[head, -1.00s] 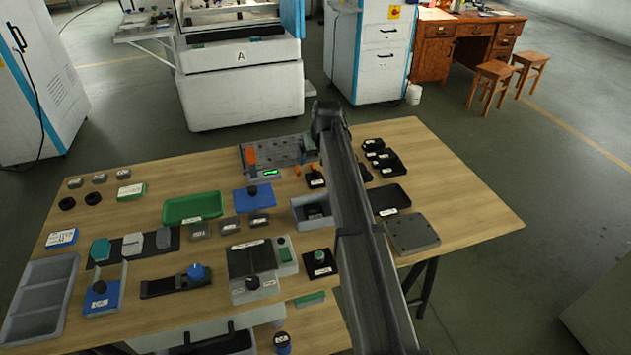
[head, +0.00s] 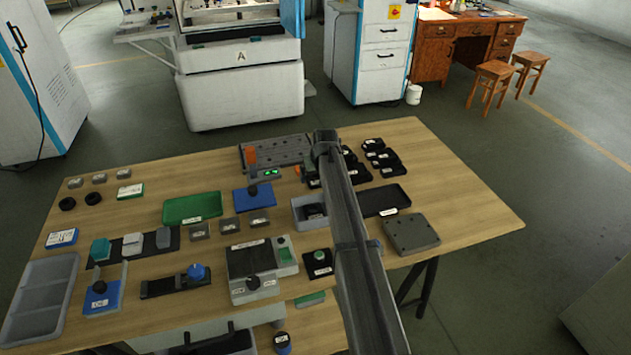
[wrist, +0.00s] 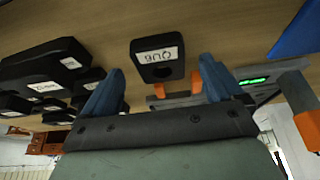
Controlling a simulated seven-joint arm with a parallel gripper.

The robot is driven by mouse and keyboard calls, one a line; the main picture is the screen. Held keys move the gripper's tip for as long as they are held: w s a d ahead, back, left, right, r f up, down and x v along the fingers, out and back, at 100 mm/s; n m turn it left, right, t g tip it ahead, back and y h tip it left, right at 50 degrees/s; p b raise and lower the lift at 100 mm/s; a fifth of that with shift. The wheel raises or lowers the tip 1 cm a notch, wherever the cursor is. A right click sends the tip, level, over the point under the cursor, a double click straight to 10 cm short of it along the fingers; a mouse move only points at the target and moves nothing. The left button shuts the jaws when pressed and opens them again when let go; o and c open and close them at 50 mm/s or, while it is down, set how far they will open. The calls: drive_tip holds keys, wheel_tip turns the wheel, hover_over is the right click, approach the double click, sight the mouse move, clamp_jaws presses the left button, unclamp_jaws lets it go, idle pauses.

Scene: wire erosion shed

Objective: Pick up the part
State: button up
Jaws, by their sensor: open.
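The task does not say which part is meant, and I cannot tell from the pictures. In the head view, my own arm hides most of the gripper and the block.
Several black labelled blocks (wrist: 45,72) stand left in the wrist view. Orange pieces (wrist: 196,83) and a device with a green display (wrist: 253,81) lie nearby. In the head view, a grey perforated plate (head: 285,150) is behind; the table's right end is bare.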

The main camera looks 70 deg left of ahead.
drive_tip(key=shift+x, duration=0.95)
drive_tip(key=shift+c, duration=0.3)
drive_tip(key=c, duration=1.5)
drive_tip(key=shift+r, duration=0.15)
